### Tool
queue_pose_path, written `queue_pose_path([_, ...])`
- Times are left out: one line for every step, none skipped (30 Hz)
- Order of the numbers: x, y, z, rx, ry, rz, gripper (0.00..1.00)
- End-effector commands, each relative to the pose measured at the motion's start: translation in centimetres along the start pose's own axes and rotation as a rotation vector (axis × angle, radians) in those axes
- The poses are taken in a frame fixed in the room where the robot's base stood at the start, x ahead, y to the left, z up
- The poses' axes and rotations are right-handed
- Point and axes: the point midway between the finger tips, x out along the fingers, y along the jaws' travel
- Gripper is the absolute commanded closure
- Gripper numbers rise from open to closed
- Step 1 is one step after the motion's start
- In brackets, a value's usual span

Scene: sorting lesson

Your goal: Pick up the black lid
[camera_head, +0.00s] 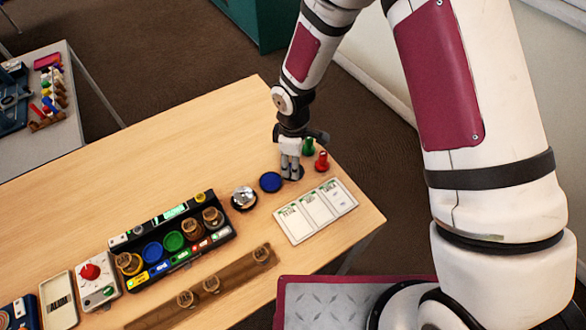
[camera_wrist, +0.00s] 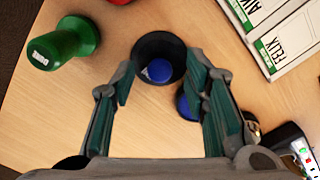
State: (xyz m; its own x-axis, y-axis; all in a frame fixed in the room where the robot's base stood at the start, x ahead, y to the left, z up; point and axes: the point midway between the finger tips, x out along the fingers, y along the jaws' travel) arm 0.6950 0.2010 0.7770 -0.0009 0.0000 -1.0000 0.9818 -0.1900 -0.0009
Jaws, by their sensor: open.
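In the head view my gripper (camera_head: 291,177) points down near the table's right end and hides most of the lid. A blue disc (camera_head: 270,182) lies just left of it; in the wrist view this disc (camera_wrist: 186,107) is partly behind the right finger.
A white name card (camera_head: 316,210) lies in front. A silver piece on a dark base (camera_head: 244,197) and a black sorting tray (camera_head: 227,232) are left. The table's back left is clear.

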Motion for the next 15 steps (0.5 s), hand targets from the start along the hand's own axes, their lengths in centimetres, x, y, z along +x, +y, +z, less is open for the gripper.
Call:
queue_pose_path([0.33, 0.01, 0.00, 0.000, 0.000, 0.000, 0.59])
queue_pose_path([0.43, 0.02, 0.01, 0.000, 0.000, 0.001, 0.59])
queue_pose_path([0.50, 0.03, 0.01, 0.000, 0.000, 0.001, 0.59])
queue_pose_path([0.52, 0.03, 0.01, 0.000, 0.000, 0.001, 0.59])
queue_pose_path([0.52, 0.04, 0.01, 0.000, 0.000, 0.001, 0.59])
queue_pose_path([0.51, 0.04, 0.00, 0.000, 0.000, 0.001, 0.59])
queue_pose_path([0.50, 0.04, 0.00, 0.000, 0.000, 0.001, 0.59])
queue_pose_path([0.50, 0.04, 0.00, 0.000, 0.000, 0.001, 0.59])
queue_pose_path([0.49, 0.04, 0.00, 0.000, 0.000, 0.001, 0.61])
queue_pose_path([0.49, 0.03, 0.00, 0.000, 0.000, 0.001, 0.68])
queue_pose_path([0.49, 0.03, 0.00, 0.000, 0.000, 0.001, 0.74])
queue_pose_path([0.49, 0.03, 0.00, 0.000, 0.000, 0.001, 0.84])
queue_pose_path([0.48, 0.03, 0.00, 0.000, 0.000, 0.001, 0.90])
queue_pose_path([0.48, 0.03, 0.00, 0.000, 0.000, 0.001, 0.97])
queue_pose_path([0.48, 0.03, 0.00, 0.000, 0.000, 0.001, 1.00])
